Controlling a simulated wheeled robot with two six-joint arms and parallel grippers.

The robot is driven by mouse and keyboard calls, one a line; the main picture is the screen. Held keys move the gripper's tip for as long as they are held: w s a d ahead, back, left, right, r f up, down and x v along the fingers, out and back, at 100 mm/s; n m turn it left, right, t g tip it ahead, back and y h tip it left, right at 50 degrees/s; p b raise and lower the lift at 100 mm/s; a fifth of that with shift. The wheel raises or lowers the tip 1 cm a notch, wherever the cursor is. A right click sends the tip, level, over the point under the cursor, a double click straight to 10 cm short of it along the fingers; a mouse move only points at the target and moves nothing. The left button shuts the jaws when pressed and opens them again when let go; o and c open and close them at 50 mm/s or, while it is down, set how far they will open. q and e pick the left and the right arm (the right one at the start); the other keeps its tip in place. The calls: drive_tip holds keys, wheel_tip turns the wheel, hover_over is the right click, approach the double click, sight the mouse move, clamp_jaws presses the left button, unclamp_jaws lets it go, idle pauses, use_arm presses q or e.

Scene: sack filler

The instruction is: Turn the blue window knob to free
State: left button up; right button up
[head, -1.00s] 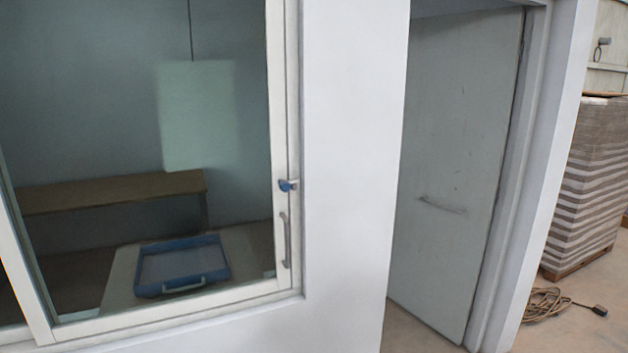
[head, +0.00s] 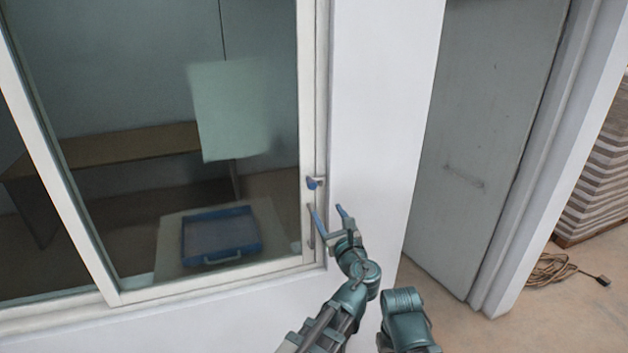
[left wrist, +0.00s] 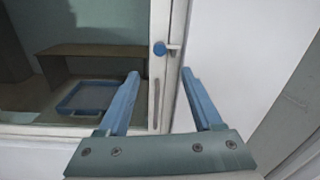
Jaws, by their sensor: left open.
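The blue window knob (head: 313,183) sits on the right stile of the window frame, with a small grey lever pointing right. It also shows in the left wrist view (left wrist: 159,48), above and between the fingertips. My left gripper (head: 329,211) is open and empty, its blue fingers pointing up toward the knob from below and slightly right. In the left wrist view the gripper (left wrist: 160,75) has its fingers spread apart, with the knob beyond them and not touched. My right gripper is not in view.
A vertical grey pull handle (head: 310,226) is on the stile below the knob, close to my left finger. Behind the glass lies a blue tray (head: 221,258). White wall (head: 385,120) lies right of the window, then a grey door (head: 480,130). A coiled cable (head: 552,270) lies on the floor.

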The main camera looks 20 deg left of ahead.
sight(313, 186)
use_arm(q)
drive_tip(key=x, duration=1.4)
drive_tip(key=shift+s, duration=0.1)
clamp_jaws()
